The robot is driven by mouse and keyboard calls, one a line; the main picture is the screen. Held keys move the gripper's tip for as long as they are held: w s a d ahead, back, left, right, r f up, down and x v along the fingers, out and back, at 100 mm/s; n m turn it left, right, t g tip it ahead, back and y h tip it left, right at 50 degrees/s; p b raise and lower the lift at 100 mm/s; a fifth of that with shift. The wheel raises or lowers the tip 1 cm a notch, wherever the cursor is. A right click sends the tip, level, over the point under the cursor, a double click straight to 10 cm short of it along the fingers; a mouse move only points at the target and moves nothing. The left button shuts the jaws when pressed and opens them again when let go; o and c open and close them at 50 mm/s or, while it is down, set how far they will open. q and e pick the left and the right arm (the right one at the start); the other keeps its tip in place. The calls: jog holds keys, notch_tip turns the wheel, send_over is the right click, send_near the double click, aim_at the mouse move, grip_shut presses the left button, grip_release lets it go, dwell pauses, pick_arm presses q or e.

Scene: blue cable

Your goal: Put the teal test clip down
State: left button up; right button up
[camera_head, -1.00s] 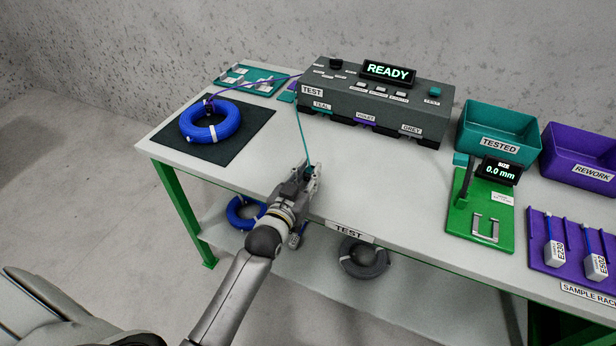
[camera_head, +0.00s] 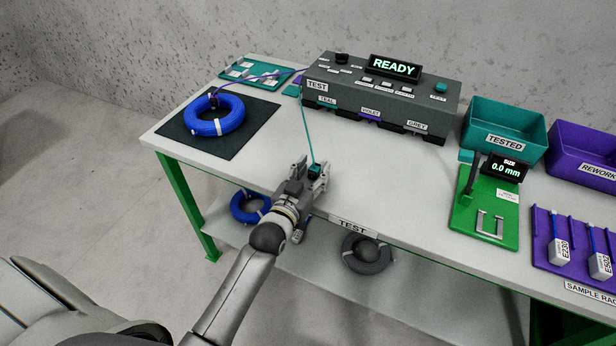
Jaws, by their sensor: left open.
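The teal test clip (camera_head: 314,171) is at the front of the white table, at the end of a thin teal lead from the test box. My left gripper (camera_head: 313,175) is open, with its fingers on either side of the clip. I cannot tell whether the clip touches the fingers or the table top. The grey test box (camera_head: 378,97) stands at the back, its display reading READY. A blue cable coil (camera_head: 214,117) lies on the dark mat, with a purple lead running to it. My right gripper is not in view.
The white table (camera_head: 390,180) is clear between the mat and the green size gauge (camera_head: 488,205). A teal TESTED bin (camera_head: 505,133), a purple REWORK bin (camera_head: 585,155) and a purple sample rack (camera_head: 575,250) stand at the right. Coils lie on the lower shelf.

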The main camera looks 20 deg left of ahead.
pick_arm(q)
jog(key=shift+s, duration=0.3)
jog(key=s, duration=1.1)
jog(key=shift+s+r, duration=0.2)
jog(key=shift+r, duration=0.2)
jog(key=shift+a, duration=0.1)
